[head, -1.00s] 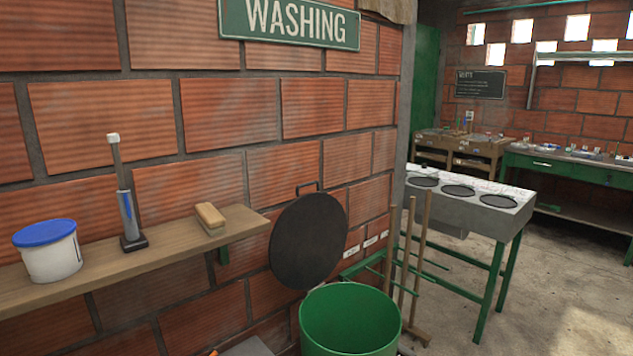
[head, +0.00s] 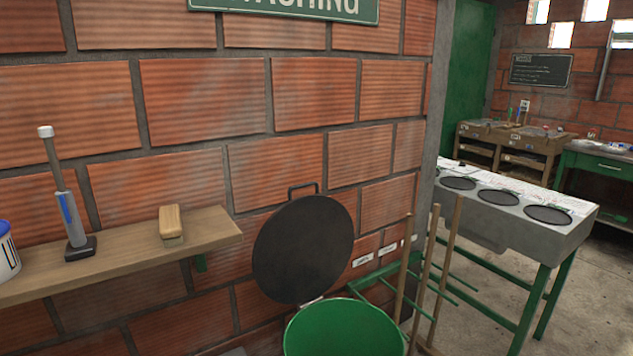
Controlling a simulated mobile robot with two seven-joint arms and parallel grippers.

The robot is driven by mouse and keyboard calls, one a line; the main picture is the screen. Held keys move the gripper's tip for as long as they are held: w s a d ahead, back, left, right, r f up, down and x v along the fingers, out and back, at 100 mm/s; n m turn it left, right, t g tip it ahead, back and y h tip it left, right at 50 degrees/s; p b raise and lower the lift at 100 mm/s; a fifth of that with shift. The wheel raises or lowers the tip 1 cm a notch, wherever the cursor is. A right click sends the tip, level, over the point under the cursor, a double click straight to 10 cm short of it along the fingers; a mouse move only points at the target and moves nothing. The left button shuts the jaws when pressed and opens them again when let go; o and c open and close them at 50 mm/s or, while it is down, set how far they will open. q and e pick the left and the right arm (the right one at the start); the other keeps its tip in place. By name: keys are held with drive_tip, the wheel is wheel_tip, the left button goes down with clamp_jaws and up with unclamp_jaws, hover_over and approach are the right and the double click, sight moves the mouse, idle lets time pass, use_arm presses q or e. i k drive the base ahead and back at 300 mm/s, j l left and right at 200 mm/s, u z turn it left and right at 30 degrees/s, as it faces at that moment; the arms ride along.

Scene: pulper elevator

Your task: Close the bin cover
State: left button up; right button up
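The bin (head: 343,331) is a round green tub at the bottom middle of the head view, cut off by the lower edge. Its cover (head: 302,249) is a dark round disc with a handle (head: 302,190) at its top. The cover stands tilted up behind the bin's back rim, close to the brick wall, so the bin's mouth is open. Neither of my grippers shows in the head view.
A wooden shelf (head: 125,254) on the wall at left holds a brush (head: 171,222), an upright tool (head: 70,215) and a tub (head: 6,255). Wooden poles (head: 437,275) stand right of the bin. A grey-topped table (head: 560,237) is further right, with bare floor below.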

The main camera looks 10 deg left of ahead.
sight(306, 245)
drive_tip(key=i+l, duration=0.65)
drive_tip(key=i+l+u, duration=0.05)
drive_tip(key=l, duration=0.05)
